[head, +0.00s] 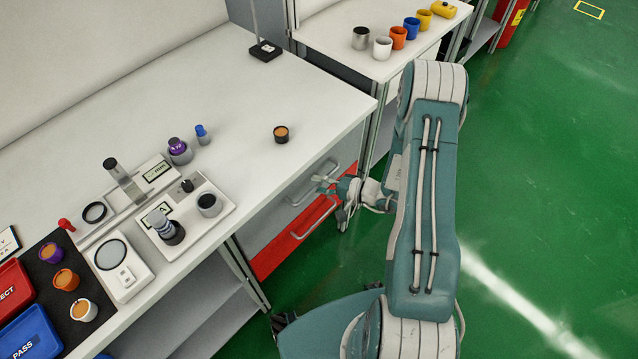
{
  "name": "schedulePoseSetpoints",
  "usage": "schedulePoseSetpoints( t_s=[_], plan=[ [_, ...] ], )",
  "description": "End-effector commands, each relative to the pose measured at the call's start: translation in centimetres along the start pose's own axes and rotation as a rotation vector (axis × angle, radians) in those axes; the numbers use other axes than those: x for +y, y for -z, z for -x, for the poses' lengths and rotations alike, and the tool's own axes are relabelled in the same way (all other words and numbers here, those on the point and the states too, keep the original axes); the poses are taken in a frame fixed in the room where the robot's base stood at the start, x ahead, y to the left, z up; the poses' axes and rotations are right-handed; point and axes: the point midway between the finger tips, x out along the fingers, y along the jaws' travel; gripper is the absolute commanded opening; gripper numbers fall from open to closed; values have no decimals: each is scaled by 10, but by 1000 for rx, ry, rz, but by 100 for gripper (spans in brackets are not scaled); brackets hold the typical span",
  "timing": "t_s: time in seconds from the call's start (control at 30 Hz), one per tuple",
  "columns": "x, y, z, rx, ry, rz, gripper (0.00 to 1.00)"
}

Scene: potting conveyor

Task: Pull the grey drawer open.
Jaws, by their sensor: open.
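The grey drawer (291,197) is the upper of two drawers under the white bench, above a red drawer (276,254). It looks shut, and its grey bar handle (313,181) stands out from its front. My gripper (322,184) is open at the grey drawer's handle, reaching in from the right. I cannot tell whether the fingers touch the bar or sit around it. The red drawer's handle (315,218) is just below my gripper.
The white bench top (240,95) holds a small dark pot (281,134) near its edge and several instruments at the left. A second table (345,28) with several coloured cups stands behind. Green floor (540,160) is clear to the right.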

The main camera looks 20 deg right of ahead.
Motion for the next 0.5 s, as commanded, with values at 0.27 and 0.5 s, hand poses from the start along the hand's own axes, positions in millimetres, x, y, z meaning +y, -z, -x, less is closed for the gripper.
schedulePoseSetpoints(
  t_s=[0.27,0.5],
  plan=[
    [0,0,-2,-1,0,0,51],
    [0,0,-2,0,-1,0,0]
  ],
)
